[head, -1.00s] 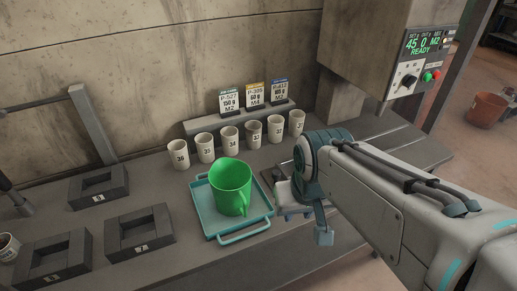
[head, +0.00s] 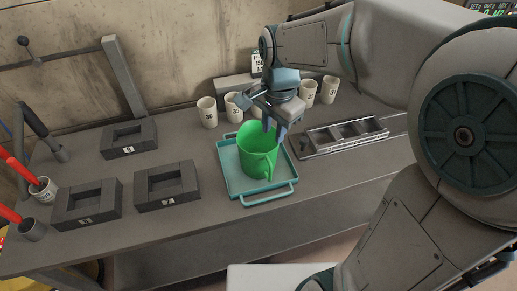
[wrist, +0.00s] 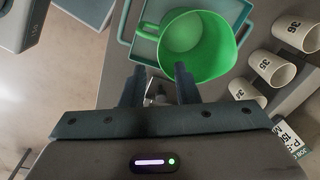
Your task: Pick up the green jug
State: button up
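The green jug (head: 258,155) stands upright on a teal tray (head: 234,182). Its handle faces the front right in the head view. In the wrist view the open mouth of the jug (wrist: 205,45) lies just beyond my fingers. My gripper (head: 264,118) is above the jug at its back rim, pointing down. In the wrist view my gripper (wrist: 158,85) has its two fingers spread with nothing between them. The right fingertip overlaps the jug's near rim in that view; I cannot tell whether it touches.
White numbered cups (head: 208,112) stand in a row behind the tray, some hidden by my gripper. A metal rack (head: 345,136) lies to the right. Dark square blocks (head: 167,187) sit to the left. Tools in pots (head: 43,189) stand at the far left.

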aim_at(270, 157)
jog(key=f, duration=1.1)
jog(key=shift+w+a+f+p, duration=0.15)
jog(key=shift+w+f+p, duration=0.15)
jog(key=shift+w+p, duration=0.05)
grip_shut()
